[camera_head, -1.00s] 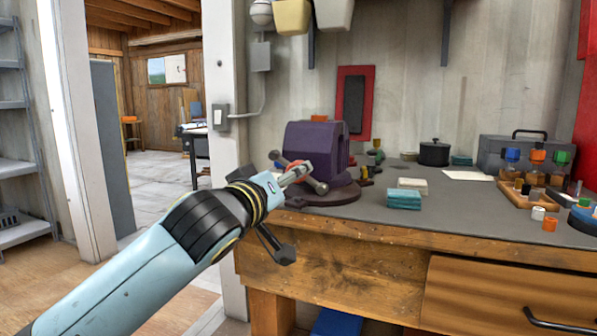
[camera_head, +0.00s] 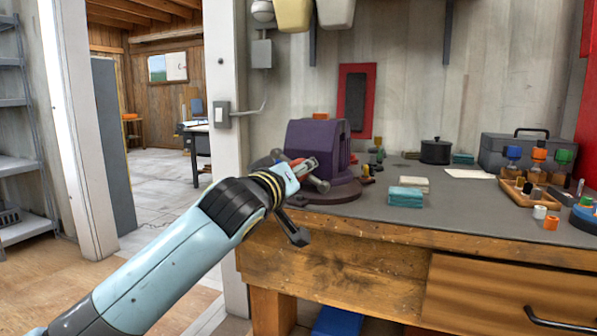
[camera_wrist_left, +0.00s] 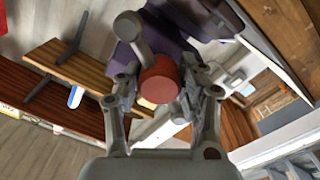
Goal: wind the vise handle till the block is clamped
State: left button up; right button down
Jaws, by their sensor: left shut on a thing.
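The purple vise (camera_head: 315,143) stands on a round base at the left end of the workbench. Its grey handle bar (camera_head: 322,186) crosses the front of the vise, partly hidden by my gripper. My left gripper (camera_head: 307,167) is at the vise's front, shut on the handle's red grip (camera_head: 297,162). In the left wrist view, the red grip (camera_wrist_left: 160,80) sits between the two fingers, with a grey rounded bar end (camera_wrist_left: 128,25) beyond it. I cannot clearly make out the block or the jaw gap. My right gripper is not in view.
On the workbench (camera_head: 375,210), teal and cream stacked pads (camera_head: 405,200) lie right of the vise. A black pot (camera_head: 435,152), a grey toolbox (camera_head: 500,153) and a wooden tray with bottles stand farther right. A doorway opens at the left.

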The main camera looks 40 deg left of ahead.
pick_arm(q)
jog(key=shift+c, duration=1.1)
jog(key=shift+r+m+p, duration=0.15)
jog(key=shift+m+p, duration=0.85)
jog(key=shift+m, duration=0.2)
jog(key=m+p, duration=0.4)
jog(key=m, duration=0.2)
jog(key=m+p, duration=0.1)
jog(key=m, duration=0.1)
jog(key=m+p, duration=0.1)
jog(key=m, duration=0.2)
jog(key=shift+f+m+p, duration=0.2)
jog(key=shift+m+p, duration=0.1)
jog(key=shift+p, duration=0.05)
jog(key=m+p, duration=0.1)
jog(key=m, duration=0.2)
jog(key=shift+f+m+g, duration=0.1)
jog(key=shift+m+g, duration=0.2)
jog(key=shift+m, duration=0.1)
jog(key=shift+f+m+p, duration=0.1)
jog(key=shift+m+p, duration=0.4)
jog(key=shift+m, duration=0.3)
